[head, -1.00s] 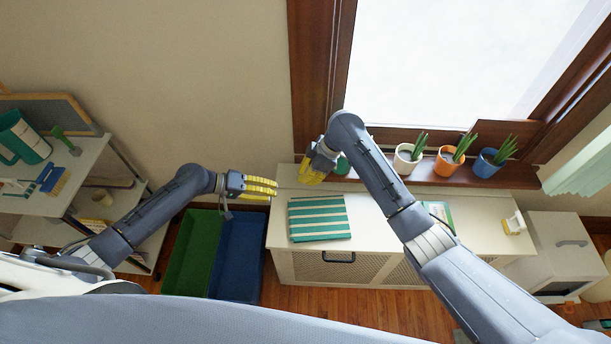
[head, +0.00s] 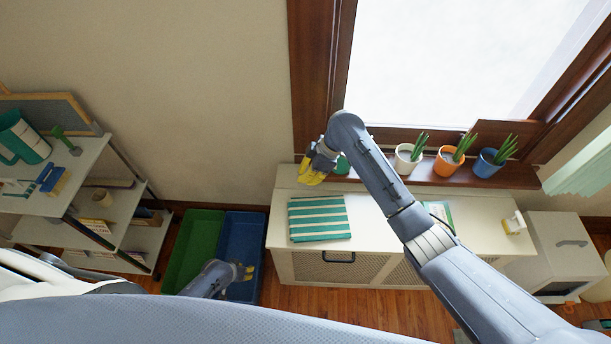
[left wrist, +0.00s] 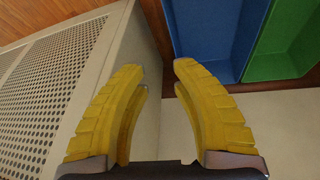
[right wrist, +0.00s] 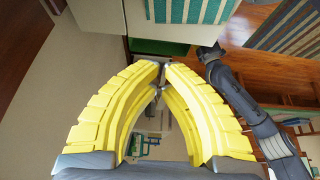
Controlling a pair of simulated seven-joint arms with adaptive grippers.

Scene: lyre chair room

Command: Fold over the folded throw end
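The folded throw (head: 320,218) has green and cream stripes. It lies flat as a rough square on the left part of the white cabinet top (head: 400,232). Part of it also shows at the top of the right wrist view (right wrist: 195,10). My right gripper (head: 312,175) is behind the throw, near the window sill, apart from it. Its yellow fingertips meet in the right wrist view (right wrist: 164,66) with nothing between them. My left gripper (head: 246,272) is low, left of the cabinet, over the blue bin. The left wrist view shows its fingers (left wrist: 160,68) apart and empty.
A green bin (head: 193,250) and a blue bin (head: 241,240) stand on the floor left of the cabinet. Potted plants, white (head: 408,158), orange (head: 449,162) and blue (head: 489,162), line the sill. A shelf unit (head: 115,222) stands at left.

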